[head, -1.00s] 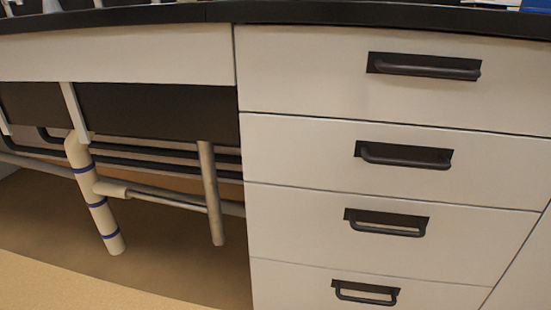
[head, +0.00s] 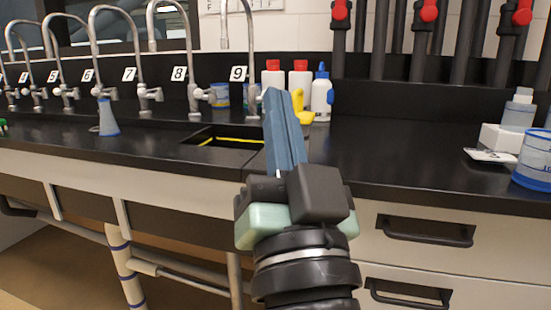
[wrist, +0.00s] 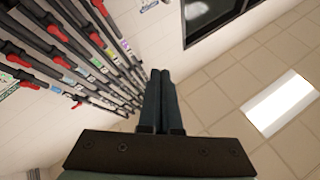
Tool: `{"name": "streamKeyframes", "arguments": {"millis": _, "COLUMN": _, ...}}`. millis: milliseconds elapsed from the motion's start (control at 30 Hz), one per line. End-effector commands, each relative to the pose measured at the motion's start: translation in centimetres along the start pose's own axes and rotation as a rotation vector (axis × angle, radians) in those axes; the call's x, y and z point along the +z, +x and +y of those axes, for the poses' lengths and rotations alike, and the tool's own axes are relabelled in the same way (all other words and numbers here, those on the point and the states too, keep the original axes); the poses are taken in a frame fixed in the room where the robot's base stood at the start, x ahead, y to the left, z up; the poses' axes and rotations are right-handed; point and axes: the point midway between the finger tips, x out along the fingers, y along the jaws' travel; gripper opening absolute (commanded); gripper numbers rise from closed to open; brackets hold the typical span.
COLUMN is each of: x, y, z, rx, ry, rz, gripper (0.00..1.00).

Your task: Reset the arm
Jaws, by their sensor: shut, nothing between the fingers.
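My gripper (head: 272,95) points up in the middle of the head view, in front of the black counter (head: 400,150). Its two blue fingers are shut together with nothing between them. In the wrist view the fingers (wrist: 162,75) lie side by side, pointing towards the wall and ceiling. The gripper hides part of the counter and sink edge behind it.
Numbered taps (head: 197,92) line the back of the counter at the left, by a sink (head: 225,137). A flask (head: 107,118) stands there. Bottles (head: 321,92) stand behind my gripper. Pipes with red valves (head: 428,12) rise at the right. A blue-white tub (head: 535,160) sits far right.

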Motion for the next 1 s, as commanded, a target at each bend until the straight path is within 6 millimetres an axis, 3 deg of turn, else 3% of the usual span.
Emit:
{"name": "streamKeyframes", "arguments": {"millis": 33, "x": -4.7, "y": 1.3, "z": -2.6, "rx": -0.007, "ry": -0.117, "rz": 0.066, "gripper": 0.00}}
{"name": "streamKeyframes", "arguments": {"millis": 167, "x": -13.8, "y": 1.5, "z": -6.6, "rx": 0.050, "ry": -0.408, "rz": 0.234, "gripper": 0.00}}
{"name": "streamKeyframes", "arguments": {"millis": 200, "x": -15.2, "y": 2.3, "z": -6.9, "rx": 0.063, "ry": -0.432, "rz": 0.236, "gripper": 0.00}}
{"name": "streamKeyframes", "arguments": {"millis": 1000, "x": -33.6, "y": 16.4, "z": -13.2, "rx": 0.061, "ry": -0.419, "rz": 0.222, "gripper": 0.00}}
